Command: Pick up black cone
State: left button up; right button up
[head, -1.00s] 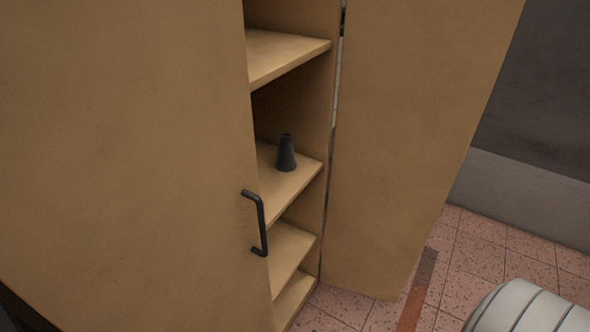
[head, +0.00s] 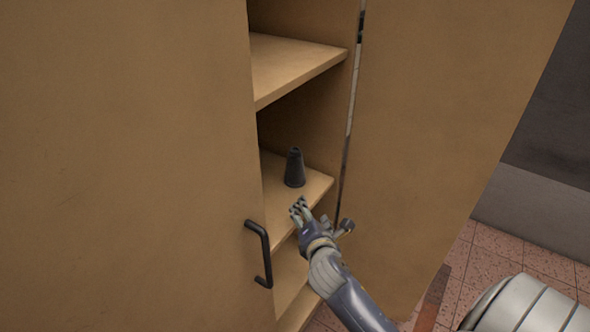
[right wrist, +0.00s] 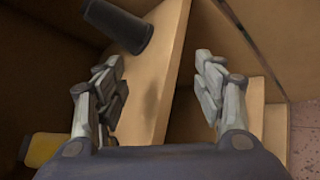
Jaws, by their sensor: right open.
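The black cone (head: 295,168) stands upright on a middle shelf (head: 318,186) of the wooden cabinet, its narrow end up. My right gripper (head: 299,207) is open and empty at the front edge of that shelf, just in front of the cone and apart from it. In the right wrist view, the cone (right wrist: 118,26) is at the top, beyond and left of the gap between the open fingers (right wrist: 160,80). My left gripper is not in view.
An open door (head: 440,130) stands close to the right of my right arm. Another shelf (head: 295,65) is above the cone.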

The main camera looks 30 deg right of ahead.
aim_at(296, 158)
jog(key=w+d+r+n+t, duration=0.1)
jog(key=w+r+n, duration=0.1)
jog(key=w+n, duration=0.1)
jog(key=w+d+r+n+t, duration=0.1)
jog(key=w+r+n, duration=0.2)
jog(key=w+n, duration=0.1)
jog(key=w+d+r+n+t, duration=0.1)
jog(key=w+r+n+t, duration=0.1)
jog(key=w+n, duration=0.1)
jog(key=shift+w+d+r+n, duration=0.3)
jog(key=shift+w+r, duration=0.05)
jog(key=shift+x, duration=3.2)
jog(key=shift+s+d+f, duration=0.1)
grip_shut()
